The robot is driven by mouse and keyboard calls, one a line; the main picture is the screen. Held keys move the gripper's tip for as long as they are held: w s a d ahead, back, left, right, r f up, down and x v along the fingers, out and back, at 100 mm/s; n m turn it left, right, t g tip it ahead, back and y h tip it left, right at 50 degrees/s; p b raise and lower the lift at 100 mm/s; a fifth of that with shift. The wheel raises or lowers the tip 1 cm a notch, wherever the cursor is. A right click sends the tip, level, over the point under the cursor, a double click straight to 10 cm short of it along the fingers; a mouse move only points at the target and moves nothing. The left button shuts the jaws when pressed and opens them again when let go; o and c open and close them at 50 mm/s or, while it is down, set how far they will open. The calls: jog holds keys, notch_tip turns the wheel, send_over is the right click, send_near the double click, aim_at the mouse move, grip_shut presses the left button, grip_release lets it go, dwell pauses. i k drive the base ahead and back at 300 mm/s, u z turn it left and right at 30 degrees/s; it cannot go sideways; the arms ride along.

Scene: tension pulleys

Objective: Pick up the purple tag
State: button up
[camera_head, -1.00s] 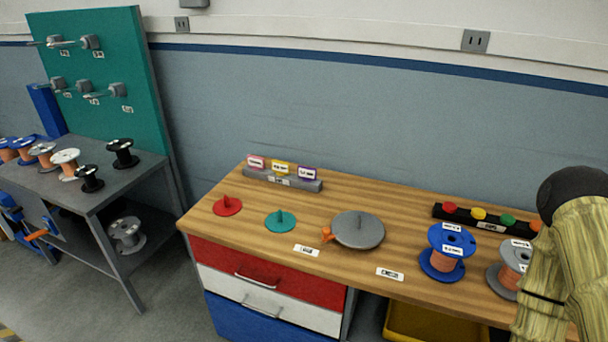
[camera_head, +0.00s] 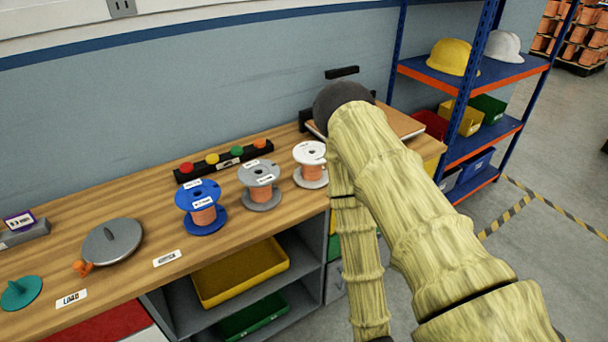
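The purple tag (camera_head: 19,220) is a small purple-bordered label with a white face. It stands on a grey holder block (camera_head: 28,235) at the far left edge of the view, on the wooden bench. The rest of the holder is cut off by the frame. My arm is raised at the right, over the right part of the bench, well apart from the tag. My gripper's fingers do not show.
On the bench (camera_head: 140,210) stand a grey disc (camera_head: 112,241), a teal disc (camera_head: 21,291), a blue spool (camera_head: 202,207), a grey spool (camera_head: 260,184) and a white spool (camera_head: 311,164). A black strip (camera_head: 224,159) with coloured buttons lies behind. Blue-orange shelving (camera_head: 470,120) stands right; floor (camera_head: 550,270) there is clear.

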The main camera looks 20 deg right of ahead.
aim_at(23, 222)
jog(key=u, duration=1.35)
